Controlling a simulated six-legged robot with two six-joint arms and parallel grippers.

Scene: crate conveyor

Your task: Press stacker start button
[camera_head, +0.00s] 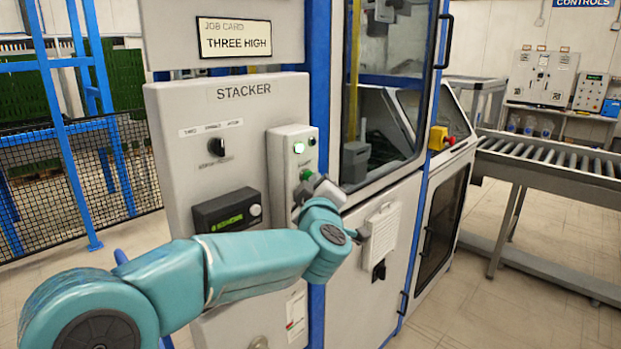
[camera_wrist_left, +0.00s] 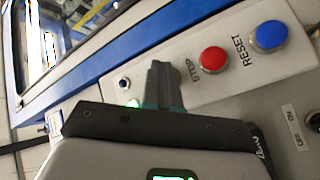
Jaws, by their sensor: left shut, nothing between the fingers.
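The stacker's light grey button box (camera_head: 281,156) is on the front of the panel marked STACKER. It shows a lit, pale green round light (camera_head: 299,147) and a green button (camera_head: 306,174) below it; no START label is legible. My left gripper (camera_head: 308,188) is shut and empty, with its fingertips at the box just below the green button; I cannot tell if they touch. In the left wrist view the shut fingers (camera_wrist_left: 163,82) lie over the box, beside the red STOP button (camera_wrist_left: 213,60) and the blue RESET button (camera_wrist_left: 268,37). A green glow shows partly behind the gripper body.
A selector knob (camera_head: 216,147) and a small green-lit display (camera_head: 228,211) are left of the box. A job card (camera_head: 235,38) reads THREE HIGH. A windowed door (camera_head: 388,80) is to the right. A roller conveyor (camera_head: 550,157) stands farther right, beyond open floor.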

